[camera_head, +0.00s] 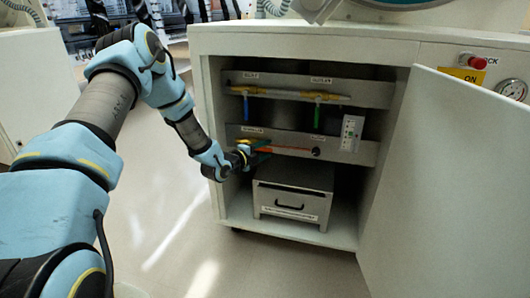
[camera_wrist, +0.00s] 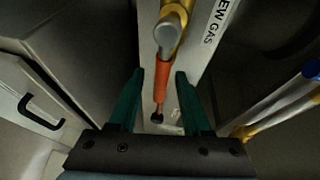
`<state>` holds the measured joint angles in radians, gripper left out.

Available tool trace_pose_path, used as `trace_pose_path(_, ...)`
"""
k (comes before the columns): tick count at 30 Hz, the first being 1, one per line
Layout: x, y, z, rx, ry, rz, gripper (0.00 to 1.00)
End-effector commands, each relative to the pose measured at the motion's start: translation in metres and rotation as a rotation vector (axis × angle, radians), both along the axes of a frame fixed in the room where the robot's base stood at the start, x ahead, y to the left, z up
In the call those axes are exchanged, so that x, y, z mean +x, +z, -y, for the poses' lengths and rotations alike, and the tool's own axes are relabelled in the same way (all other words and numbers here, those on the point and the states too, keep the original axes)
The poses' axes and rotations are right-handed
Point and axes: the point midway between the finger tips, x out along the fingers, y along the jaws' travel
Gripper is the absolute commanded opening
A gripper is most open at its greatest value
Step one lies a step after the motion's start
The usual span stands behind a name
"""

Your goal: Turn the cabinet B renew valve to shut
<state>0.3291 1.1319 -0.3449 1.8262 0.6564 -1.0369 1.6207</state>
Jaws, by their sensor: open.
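The renew valve has an orange lever handle (camera_head: 288,150) on the lower panel inside the open cabinet. In the head view the lever lies roughly horizontal, with a dark knob near its right end. My gripper (camera_head: 258,156) is at the lever's left part and hides the valve's left side. In the wrist view the orange lever (camera_wrist: 161,82) runs down from a grey hub on a yellow pipe, beside a label ending "EW GAS". My open gripper (camera_wrist: 160,76) has one green finger on each side of the lever in that view, with gaps visible. Whether they are level in depth is unclear.
Above are a blue lever (camera_head: 246,106) and a green lever (camera_head: 317,116) on a yellow pipe. A grey drawer box (camera_head: 292,201) stands below. The open cabinet door (camera_head: 450,190) bounds the right side. A white switch box (camera_head: 351,133) is right of the levers.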

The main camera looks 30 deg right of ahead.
Motion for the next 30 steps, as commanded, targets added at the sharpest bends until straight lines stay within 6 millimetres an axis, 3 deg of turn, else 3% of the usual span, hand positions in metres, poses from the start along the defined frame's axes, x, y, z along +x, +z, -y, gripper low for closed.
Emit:
trace_pose_path(8, 0.0003, -0.0001, 0.0012, 0.001, 0.000, 0.000, 0.48)
trace_pose_path(21, 0.0001, -0.0001, 0.0010, 0.001, 0.000, 0.000, 0.00)
trace_pose_path(30, 0.0002, -0.0001, 0.0009, 0.001, 0.000, 0.000, 0.00)
